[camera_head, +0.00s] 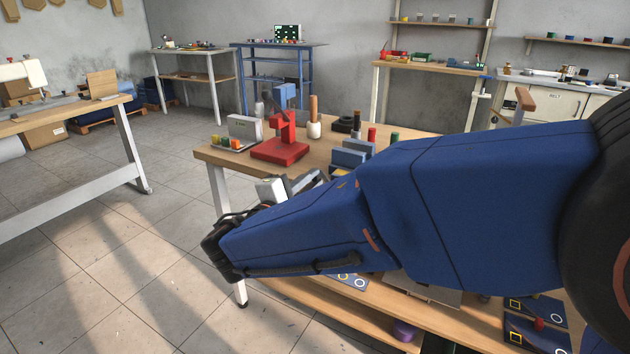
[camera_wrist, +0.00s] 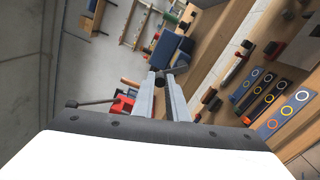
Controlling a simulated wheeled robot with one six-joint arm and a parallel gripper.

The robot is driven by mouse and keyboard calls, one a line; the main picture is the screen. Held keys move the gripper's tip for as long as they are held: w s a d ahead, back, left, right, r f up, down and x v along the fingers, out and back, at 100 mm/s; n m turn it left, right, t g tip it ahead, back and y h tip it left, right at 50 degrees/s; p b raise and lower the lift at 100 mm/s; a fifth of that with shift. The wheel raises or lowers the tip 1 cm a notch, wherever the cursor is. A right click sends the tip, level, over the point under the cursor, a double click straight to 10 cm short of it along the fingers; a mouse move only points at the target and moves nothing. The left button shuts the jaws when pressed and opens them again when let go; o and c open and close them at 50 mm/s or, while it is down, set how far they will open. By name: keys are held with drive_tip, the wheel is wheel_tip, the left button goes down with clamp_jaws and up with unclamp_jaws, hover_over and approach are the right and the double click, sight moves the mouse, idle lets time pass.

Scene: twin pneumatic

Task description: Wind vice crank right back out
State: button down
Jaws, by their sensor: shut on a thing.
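The blue vice (camera_wrist: 172,48) lies just beyond my fingertips in the wrist view. In the head view its blue blocks (camera_head: 350,157) stand on the wooden bench behind my arm. The grey vice crank (camera_wrist: 180,69) shows at the vice's near side. My gripper (camera_wrist: 162,80) is shut on the dark end of the crank, between its two grey fingers. The fingers cover part of the crank, so its full angle is hard to tell.
A red press (camera_head: 281,150) with a lever stands on the bench (camera_head: 215,154), left of the vice; it also shows in the wrist view (camera_wrist: 122,106). Blue panels with coloured rings (camera_wrist: 270,112) lie to the right. Floor at left is clear.

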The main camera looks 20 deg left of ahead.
drive_tip(key=shift+a+f+n, duration=0.25)
drive_tip(key=shift+f+n, duration=0.45)
drive_tip(key=shift+n, duration=1.35)
drive_tip(key=shift+a+f+n, duration=0.25)
drive_tip(key=shift+f+n, duration=0.45)
drive_tip(key=shift+n, duration=1.3)
drive_tip(key=shift+a+f+n, duration=0.25)
drive_tip(key=shift+f+n, duration=0.45)
drive_tip(key=shift+n, duration=1.35)
drive_tip(key=c, duration=1.7)
unclamp_jaws()
drive_tip(key=shift+c, duration=0.2)
